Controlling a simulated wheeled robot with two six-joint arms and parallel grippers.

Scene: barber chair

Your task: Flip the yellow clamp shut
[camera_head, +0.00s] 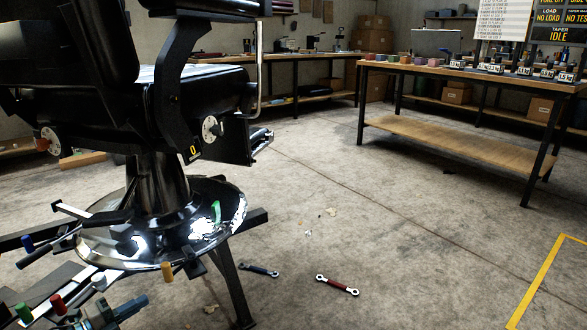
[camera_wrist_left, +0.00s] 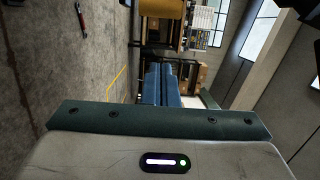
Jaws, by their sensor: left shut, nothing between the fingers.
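The yellow clamp shows its short yellow handle (camera_head: 167,272), which stands upright at the front rim of the chair's round base in the head view. Its dark metal parts are hard to make out against the base. My left gripper (camera_head: 145,300) comes in at the bottom left, just below and left of the yellow handle and apart from it in the picture. Its blue fingers also show in the left wrist view (camera_wrist_left: 162,85), pressed together with nothing between them. The yellow clamp does not show in the wrist view. My right gripper is in neither view.
The black barber chair (camera_head: 190,90) stands on a shiny round base (camera_head: 140,250). Other clamp handles around it are blue (camera_head: 27,243), green (camera_head: 216,212) and red (camera_head: 57,304). A red turnbuckle (camera_head: 337,285) and a dark blue one (camera_head: 259,270) lie on the open floor.

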